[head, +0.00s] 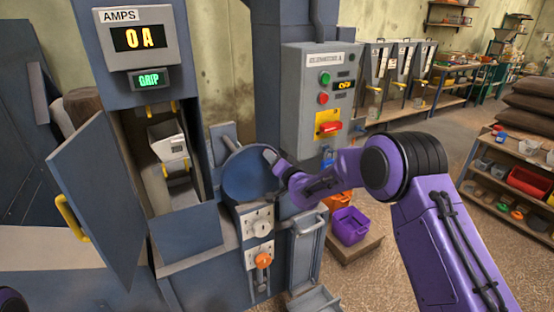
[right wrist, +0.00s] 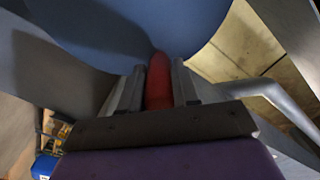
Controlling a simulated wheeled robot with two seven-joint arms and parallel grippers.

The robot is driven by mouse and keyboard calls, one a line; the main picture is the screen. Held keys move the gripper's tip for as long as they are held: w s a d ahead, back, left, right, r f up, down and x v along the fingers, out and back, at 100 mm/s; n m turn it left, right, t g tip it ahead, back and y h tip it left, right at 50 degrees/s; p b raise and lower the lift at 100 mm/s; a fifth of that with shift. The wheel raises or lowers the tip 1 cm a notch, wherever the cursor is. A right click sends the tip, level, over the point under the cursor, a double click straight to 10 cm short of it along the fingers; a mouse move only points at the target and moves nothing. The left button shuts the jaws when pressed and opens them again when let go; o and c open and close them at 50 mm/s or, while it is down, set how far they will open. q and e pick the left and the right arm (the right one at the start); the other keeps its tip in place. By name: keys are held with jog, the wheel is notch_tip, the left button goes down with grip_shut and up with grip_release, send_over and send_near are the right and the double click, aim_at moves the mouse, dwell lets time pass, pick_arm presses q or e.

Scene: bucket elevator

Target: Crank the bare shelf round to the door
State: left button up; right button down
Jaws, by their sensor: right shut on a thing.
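The elevator's door (head: 98,200) stands swung open to the left, with a yellow handle (head: 72,217). Inside the doorway a pale grey bucket (head: 167,146) shows, with yellow pieces above and below it. I cannot make out a bare shelf for certain. The blue crank wheel (head: 248,172) is on the casing right of the doorway. My right gripper (head: 272,158) is at the wheel's upper right edge. In the right wrist view its fingers are shut on the red crank handle (right wrist: 158,82), against the blue wheel face (right wrist: 130,25). My left gripper is out of view.
The AMPS display (head: 139,38) reads 0 A, above a green GRIP sign (head: 149,79). A control box (head: 320,95) with a red switch stands behind the wheel. An orange-knobbed lever (head: 263,260) is below it.

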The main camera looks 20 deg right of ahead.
jog(key=d+f+m+b, duration=0.4)
jog(key=f+m+b, duration=0.3)
jog(key=m, duration=0.3)
jog(key=shift+w+f+b, duration=0.2)
jog(key=shift+f+b, duration=0.15)
jog(key=shift+f, duration=0.15)
dwell(0.3)
jog(key=c, duration=0.8)
grip_release()
jog(key=shift+s, duration=0.1)
jog(key=s, duration=0.3)
jog(key=s+b, duration=0.1)
jog(key=s, duration=0.3)
jog(key=s+d, duration=0.1)
jog(key=s, duration=0.2)
jog(key=shift+s, duration=0.15)
